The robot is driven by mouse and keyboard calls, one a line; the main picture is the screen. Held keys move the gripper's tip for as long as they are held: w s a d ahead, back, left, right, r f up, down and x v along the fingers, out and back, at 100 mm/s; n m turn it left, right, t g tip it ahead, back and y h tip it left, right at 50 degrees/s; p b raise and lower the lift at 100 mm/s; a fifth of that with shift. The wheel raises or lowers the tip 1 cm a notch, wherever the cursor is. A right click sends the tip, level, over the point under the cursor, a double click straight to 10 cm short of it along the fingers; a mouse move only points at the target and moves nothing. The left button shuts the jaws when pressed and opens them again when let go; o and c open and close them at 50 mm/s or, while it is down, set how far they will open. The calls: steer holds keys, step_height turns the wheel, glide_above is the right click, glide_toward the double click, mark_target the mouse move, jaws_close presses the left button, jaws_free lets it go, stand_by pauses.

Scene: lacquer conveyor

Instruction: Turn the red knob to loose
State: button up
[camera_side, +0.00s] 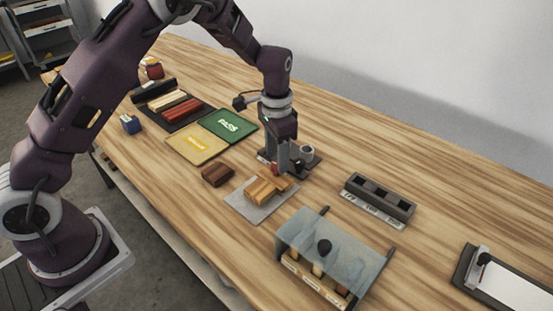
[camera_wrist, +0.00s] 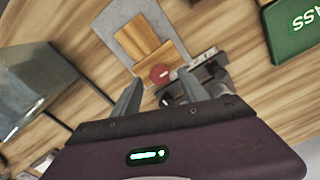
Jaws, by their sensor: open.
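My gripper (camera_wrist: 159,78) is open, with one finger on each side of the knob in the wrist view. I cannot tell whether the fingers are at the knob's height or touch it. In the side view my gripper (camera_side: 283,165) is low over the fixture (camera_side: 306,157). The knob's setting marks are not readable.
Wooden pieces (camera_side: 265,188) lie on a grey plate (camera_side: 241,208) close to the fixture. A dark brown block (camera_side: 217,174), a green PASS mat (camera_side: 229,125) and a yellow mat (camera_side: 197,146) are nearby. A slotted dark holder (camera_side: 380,198) and a glass-covered rack (camera_side: 330,250) stand to the right.

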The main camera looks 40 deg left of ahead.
steer(key=shift+f, duration=0.85)
jaws_close()
steer(key=shift+n, duration=0.3)
steer(key=n, duration=0.3)
steer(key=shift+n, duration=0.3)
steer(key=n, duration=0.4)
steer(key=shift+n, duration=0.3)
steer(key=n, duration=0.4)
steer(key=shift+n, duration=2.8)
